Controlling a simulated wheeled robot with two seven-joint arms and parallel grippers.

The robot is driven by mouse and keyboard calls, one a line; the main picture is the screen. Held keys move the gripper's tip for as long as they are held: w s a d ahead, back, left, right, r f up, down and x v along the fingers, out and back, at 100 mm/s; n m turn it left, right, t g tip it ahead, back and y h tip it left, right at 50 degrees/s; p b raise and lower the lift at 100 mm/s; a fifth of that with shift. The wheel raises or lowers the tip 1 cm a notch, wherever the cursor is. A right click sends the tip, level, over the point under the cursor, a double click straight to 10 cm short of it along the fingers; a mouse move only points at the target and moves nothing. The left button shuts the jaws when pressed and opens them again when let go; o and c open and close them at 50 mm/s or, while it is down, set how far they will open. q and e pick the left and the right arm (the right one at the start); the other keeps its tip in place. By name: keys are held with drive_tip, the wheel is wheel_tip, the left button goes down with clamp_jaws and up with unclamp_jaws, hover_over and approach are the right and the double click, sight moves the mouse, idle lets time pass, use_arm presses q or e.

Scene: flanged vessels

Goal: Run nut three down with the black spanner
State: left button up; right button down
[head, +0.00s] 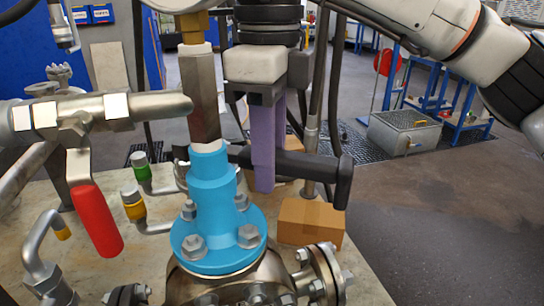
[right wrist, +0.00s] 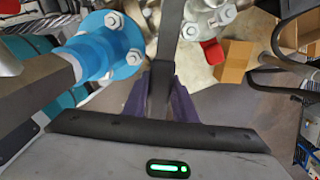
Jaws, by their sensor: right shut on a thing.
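The blue flange (head: 218,262) carries several grey hex nuts, including a front one (head: 193,247) and a right one (head: 248,236). Which is nut three I cannot tell. My right gripper (head: 264,186) has purple fingers and is shut on the black spanner (head: 300,166), right of the blue neck and above the flange. The spanner lies roughly level, its thick end to the right; its left end passes behind the blue neck. In the right wrist view, the spanner (right wrist: 170,30) runs up between the fingers, and the blue flange (right wrist: 120,42) is to its left. My left gripper is not in view.
A steel pipe with a red lever (head: 95,220) stands left of the flange. A cardboard box (head: 310,222) sits behind right on the bench. A tall hex column (head: 200,95) rises above the blue neck. Open floor lies to the right.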

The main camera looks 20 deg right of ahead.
drive_tip(key=shift+r, duration=0.1)
wheel_tip(320, 180, up, 5)
drive_tip(key=p, duration=0.4)
drive_tip(key=shift+p, duration=0.35)
idle(0.6)
drive_tip(key=shift+w, duration=0.1)
